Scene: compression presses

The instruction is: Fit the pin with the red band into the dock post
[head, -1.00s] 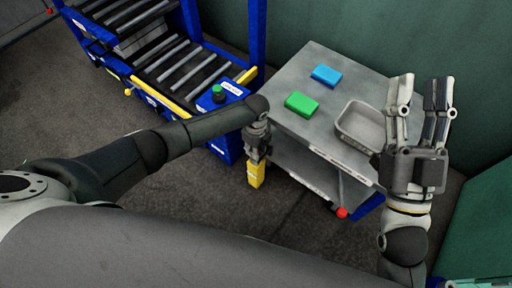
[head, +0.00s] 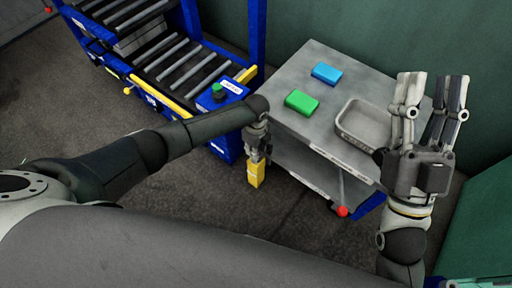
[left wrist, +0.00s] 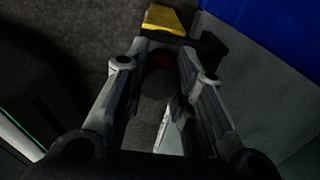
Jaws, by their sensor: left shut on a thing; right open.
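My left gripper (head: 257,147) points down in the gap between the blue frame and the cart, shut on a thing. A yellow block (head: 256,174) with a pale label shows below its fingers. In the left wrist view the yellow block (left wrist: 165,19) is at the fingertips. My right gripper (head: 432,95) is open and empty, fingers up, at the cart's right side. I cannot make out the dock post clearly.
A grey cart (head: 309,62) holds a blue block (head: 326,73), a green block (head: 301,102) and a grey bin (head: 363,124). A red knob (head: 342,211) is low at its front corner. A blue roller conveyor frame (head: 255,35) with a green button (head: 217,90) stands left. Open floor lies in front.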

